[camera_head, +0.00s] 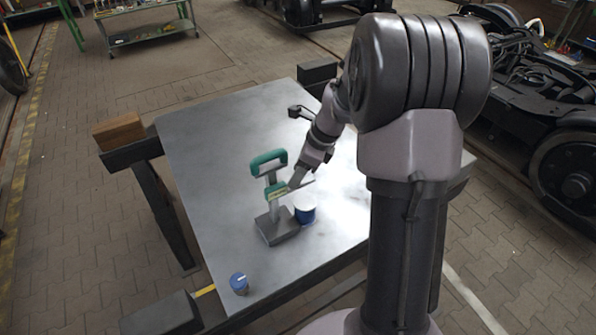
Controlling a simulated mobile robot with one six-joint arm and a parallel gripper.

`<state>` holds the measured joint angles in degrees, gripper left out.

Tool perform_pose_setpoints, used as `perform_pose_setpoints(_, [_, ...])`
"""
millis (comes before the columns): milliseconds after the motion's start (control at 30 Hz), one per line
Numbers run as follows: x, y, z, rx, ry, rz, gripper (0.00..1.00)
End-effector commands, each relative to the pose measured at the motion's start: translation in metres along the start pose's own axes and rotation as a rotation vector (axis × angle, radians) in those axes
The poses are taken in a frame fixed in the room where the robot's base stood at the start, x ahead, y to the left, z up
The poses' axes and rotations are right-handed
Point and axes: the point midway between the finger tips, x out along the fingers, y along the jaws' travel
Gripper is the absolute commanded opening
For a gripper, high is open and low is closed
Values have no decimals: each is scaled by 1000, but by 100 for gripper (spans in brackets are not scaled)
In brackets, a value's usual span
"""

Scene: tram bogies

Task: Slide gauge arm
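A gauge (277,228) with a grey block base stands upright on the metal table top. My gripper (297,181) is just right of the post, at about the height of the lower green piece. Its fingers are small and partly overlap the gauge in this view, so I cannot tell whether they touch it or are open or shut.
A small blue-topped cylinder (239,284) stands near the table's front edge. The left part of the table (205,165) is clear. A wooden block (118,131) lies beyond its left edge.

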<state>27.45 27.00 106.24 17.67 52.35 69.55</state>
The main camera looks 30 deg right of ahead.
Motion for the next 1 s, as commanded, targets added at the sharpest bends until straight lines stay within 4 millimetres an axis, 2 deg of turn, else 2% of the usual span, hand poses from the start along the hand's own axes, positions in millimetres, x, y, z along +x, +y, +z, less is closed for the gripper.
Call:
perform_pose_setpoints(167, [-8,0,1,1,-1,-1,45])
perform_pose_setpoints(267, [-32,-1,2,1,0,-3,45])
perform_pose_setpoints(500, [-115,-1,2,2,-1,-4,45])
perform_pose_setpoints(600, [-143,-1,2,1,-1,-3,45])
perform_pose_setpoints(700, [-161,0,1,1,0,-2,45])
perform_pose_setpoints(833, [-173,0,0,0,0,-1,45])
perform_pose_setpoints(1000, [-175,0,0,0,0,0,45])
